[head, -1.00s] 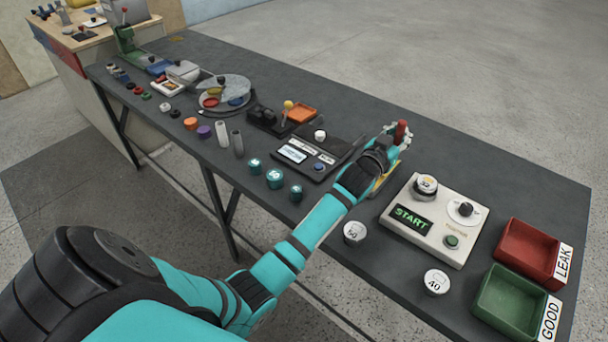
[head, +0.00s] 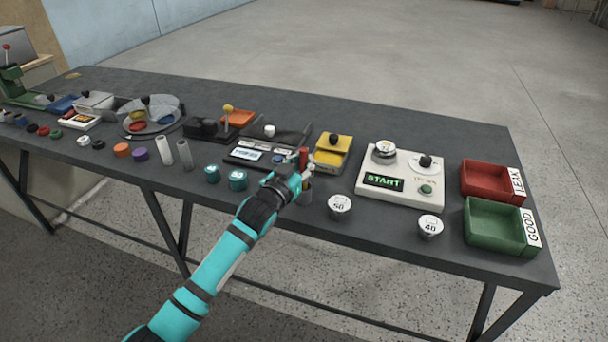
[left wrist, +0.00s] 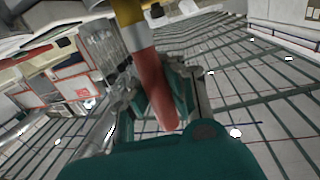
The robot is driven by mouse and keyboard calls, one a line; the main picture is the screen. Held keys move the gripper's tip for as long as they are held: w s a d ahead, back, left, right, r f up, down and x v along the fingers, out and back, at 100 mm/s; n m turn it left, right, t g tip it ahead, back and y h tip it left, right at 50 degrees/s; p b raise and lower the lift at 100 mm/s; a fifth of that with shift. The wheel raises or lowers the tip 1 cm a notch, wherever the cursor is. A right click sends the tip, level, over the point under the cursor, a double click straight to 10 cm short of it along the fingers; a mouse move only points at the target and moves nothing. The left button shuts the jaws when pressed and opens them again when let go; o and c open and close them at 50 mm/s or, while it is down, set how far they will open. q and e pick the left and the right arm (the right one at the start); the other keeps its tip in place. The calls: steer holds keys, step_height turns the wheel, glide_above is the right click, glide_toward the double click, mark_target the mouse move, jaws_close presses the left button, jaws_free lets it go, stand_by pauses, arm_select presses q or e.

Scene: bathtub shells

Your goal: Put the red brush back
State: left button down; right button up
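The red brush (head: 304,154) is in my left gripper (head: 302,170), near the front edge of the table. In the left wrist view the brush (left wrist: 157,88) shows a red handle, a silver band and a yellow part, lying between the two fingers of the gripper (left wrist: 160,100). The fingers appear closed on the red handle. A small dark grey cylinder (head: 306,193) shows right below the gripper at the table edge; whether the brush touches it cannot be told. My right gripper is not in view.
A yellow tray with a black knob (head: 330,157) and a white START tester (head: 400,177) stand right of the gripper. Teal cylinders (head: 238,180) stand left. White round gauges (head: 339,206) lie near the front edge. Red (head: 487,194) and green (head: 483,244) bins are far right.

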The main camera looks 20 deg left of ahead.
arm_select(q)
step_height(320, 180, down, 3)
steer(key=shift+s+r, duration=0.1)
steer(key=shift+r, duration=0.05)
steer(key=shift+f, duration=0.5)
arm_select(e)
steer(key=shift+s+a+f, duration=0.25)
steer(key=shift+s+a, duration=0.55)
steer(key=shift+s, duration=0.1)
arm_select(q)
steer(key=c, duration=2)
jaws_free()
steer(key=shift+f, duration=0.1)
steer(key=shift+c, duration=0.2)
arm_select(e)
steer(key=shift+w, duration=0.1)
arm_select(q)
steer(key=o, duration=0.6)
steer(key=shift+c, duration=0.2)
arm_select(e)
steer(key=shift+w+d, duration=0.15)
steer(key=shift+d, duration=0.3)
